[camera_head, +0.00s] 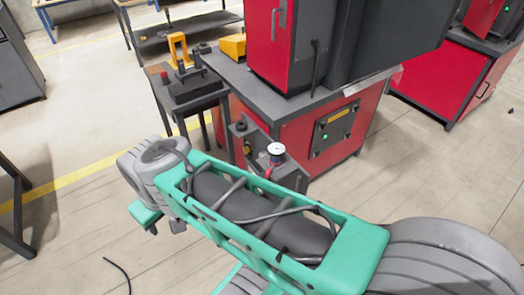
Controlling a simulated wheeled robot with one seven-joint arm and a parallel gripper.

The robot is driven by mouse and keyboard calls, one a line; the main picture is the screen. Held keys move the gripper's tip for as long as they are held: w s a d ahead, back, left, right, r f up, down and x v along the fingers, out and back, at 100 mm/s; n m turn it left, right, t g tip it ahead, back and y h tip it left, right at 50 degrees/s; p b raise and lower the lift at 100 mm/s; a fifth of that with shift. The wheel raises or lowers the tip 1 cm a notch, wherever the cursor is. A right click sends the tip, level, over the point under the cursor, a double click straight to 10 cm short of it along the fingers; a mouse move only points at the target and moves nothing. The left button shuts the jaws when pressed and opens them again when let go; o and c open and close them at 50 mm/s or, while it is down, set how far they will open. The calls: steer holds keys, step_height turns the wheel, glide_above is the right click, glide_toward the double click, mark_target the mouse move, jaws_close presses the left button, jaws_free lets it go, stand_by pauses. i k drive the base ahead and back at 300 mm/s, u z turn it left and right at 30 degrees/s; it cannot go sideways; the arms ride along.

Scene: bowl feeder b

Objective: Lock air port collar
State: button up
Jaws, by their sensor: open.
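A small round fitting with a white top, a dark blue band and some red below it (276,150) stands on the grey unit in front of the red machine, just beyond my arm. It may be the air port collar, but it is too small to tell whether it is locked. My arm's green link and grey joints cross the foreground and hide the lower part of that unit.
The red machine cabinet (268,40) with a grey top (240,75) and a control panel (336,128) with a green light stands behind. A small dark table (190,88) holds blocks at its left. Open floor (75,130) lies left.

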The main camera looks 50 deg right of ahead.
mark_target(270, 171)
steer(key=u, duration=0.95)
steer(key=i, duration=0.6)
steer(key=z, duration=2.15)
